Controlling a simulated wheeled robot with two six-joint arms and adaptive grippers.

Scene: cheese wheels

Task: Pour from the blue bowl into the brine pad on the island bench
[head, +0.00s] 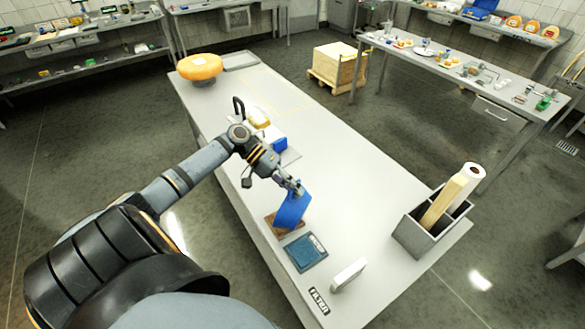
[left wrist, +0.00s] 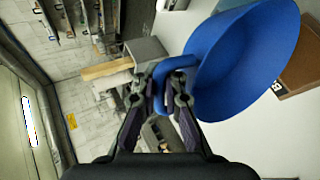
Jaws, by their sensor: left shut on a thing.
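The blue bowl (head: 293,209) is tipped steeply on its side above the bench. My left gripper (head: 298,187) is shut on the bowl's loop handle; the left wrist view shows the fingers (left wrist: 164,88) at the handle and the bowl (left wrist: 245,60) to their right. A brown pad (head: 271,223) lies on the island bench (head: 352,168) under the bowl, partly hidden by it. In the left wrist view this pad (left wrist: 300,74) carries a partly hidden label starting with B. Whether anything is flowing from the bowl cannot be seen. My right gripper is not in view.
A blue-grey tray (head: 306,252) lies close to the brown pad. A white block (head: 348,275) and a FILTER label (head: 319,301) are nearer the front. A grey bin with rolls (head: 418,236) stands right. An orange cheese wheel (head: 200,67) sits at the far end.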

